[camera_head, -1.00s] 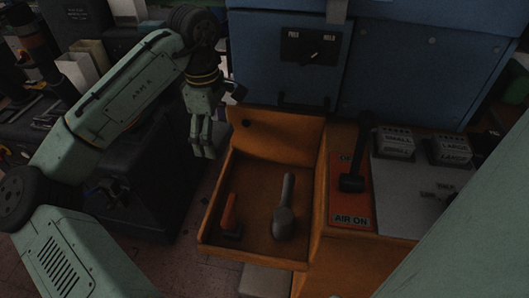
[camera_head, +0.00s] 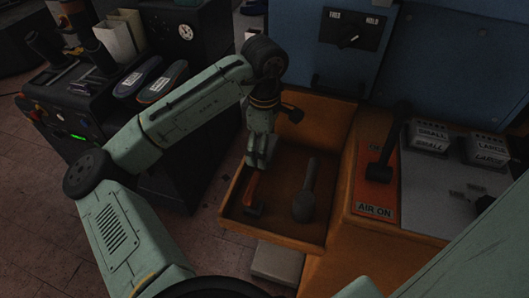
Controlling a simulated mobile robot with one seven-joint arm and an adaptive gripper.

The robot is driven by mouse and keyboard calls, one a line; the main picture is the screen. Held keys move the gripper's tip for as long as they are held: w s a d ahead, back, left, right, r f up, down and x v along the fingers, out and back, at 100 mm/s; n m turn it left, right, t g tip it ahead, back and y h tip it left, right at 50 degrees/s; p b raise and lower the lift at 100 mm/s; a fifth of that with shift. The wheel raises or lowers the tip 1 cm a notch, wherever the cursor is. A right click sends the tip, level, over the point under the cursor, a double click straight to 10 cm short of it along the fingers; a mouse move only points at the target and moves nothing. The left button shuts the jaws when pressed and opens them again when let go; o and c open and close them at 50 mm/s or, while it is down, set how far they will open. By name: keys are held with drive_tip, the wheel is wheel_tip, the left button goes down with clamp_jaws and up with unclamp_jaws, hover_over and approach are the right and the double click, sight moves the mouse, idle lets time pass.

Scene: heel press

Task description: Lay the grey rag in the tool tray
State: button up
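The tool tray (camera_head: 233,216) is an orange-brown open tray in front of the blue machine. Inside it lie a tool with an orange handle (camera_head: 251,188) on the left and a grey long-handled tool with a rounded head (camera_head: 304,205) on the right. My gripper (camera_head: 258,165) points down over the left back part of the tray, just above the orange handle in the picture. I cannot tell whether it touches the handle. Its fingers look close together, with no rag seen in them, but their gap is unclear. I cannot make out a grey rag anywhere in view.
A lever (camera_head: 384,150) stands on a red AIR ON plate right of the tray, beside SMALL (camera_head: 430,135) and LARGE (camera_head: 487,149) blocks. The blue machine (camera_head: 448,75) rises behind. A dark bench at left holds two insole-shaped pieces (camera_head: 163,82) and pale open boxes (camera_head: 118,38).

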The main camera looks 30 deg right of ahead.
drive_tip(key=shift+f, duration=1.95)
drive_tip(key=shift+f, duration=0.1)
drive_tip(key=o, duration=1)
wheel_tip(320, 180, up, 12)
drive_tip(key=shift+r, duration=0.15)
